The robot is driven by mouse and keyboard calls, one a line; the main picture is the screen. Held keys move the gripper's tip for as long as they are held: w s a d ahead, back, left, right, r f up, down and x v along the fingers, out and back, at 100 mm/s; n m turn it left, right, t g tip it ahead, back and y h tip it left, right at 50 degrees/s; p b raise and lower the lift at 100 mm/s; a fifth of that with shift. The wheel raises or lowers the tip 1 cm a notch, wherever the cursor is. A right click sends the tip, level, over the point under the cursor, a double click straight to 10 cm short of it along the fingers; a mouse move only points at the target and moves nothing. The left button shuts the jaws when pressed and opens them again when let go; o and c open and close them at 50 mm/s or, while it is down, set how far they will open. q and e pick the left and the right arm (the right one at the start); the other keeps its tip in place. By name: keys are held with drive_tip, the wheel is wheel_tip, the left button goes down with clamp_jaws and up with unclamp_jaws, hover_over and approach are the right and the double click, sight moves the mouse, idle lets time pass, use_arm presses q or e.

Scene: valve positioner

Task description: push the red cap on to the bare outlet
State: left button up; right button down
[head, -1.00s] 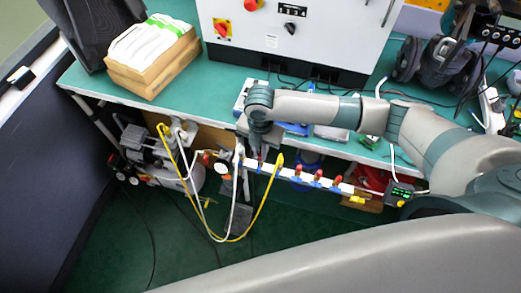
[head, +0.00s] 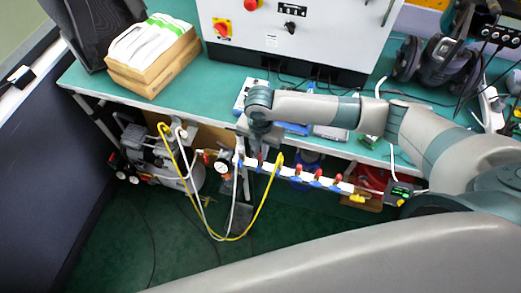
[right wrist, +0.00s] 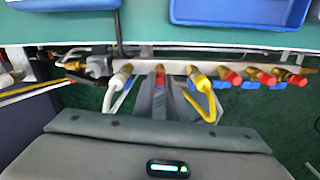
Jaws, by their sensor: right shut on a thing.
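A white manifold bar (head: 325,183) runs along the bench's front edge, with outlets that have blue collars. My right gripper (right wrist: 161,88) points at the bar, between the outlet with the white hose (right wrist: 117,88) and the one with the yellow hose (right wrist: 205,95). It is shut on a red cap (right wrist: 160,76), which shows between its fingers at the bar. The bare outlet is hidden behind the cap and fingers, so I cannot tell how far the cap is on. In the head view, my right gripper (head: 261,147) is above the bar's left part. My left gripper is not in view.
Several other red caps (right wrist: 234,78) sit on outlets to the right. A gauge (head: 221,167) is at the bar's left end. Blue trays (right wrist: 238,12) lie on the green bench (head: 205,90) above the bar. The hoses hang close on both sides of the fingers.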

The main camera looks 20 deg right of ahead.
drive_tip(key=shift+f, duration=0.4)
drive_tip(key=c, duration=1.7)
unclamp_jaws()
drive_tip(key=shift+r, duration=0.1)
wheel_tip(320, 180, up, 17)
drive_tip(key=b, duration=0.3)
drive_tip(key=shift+r, duration=0.1)
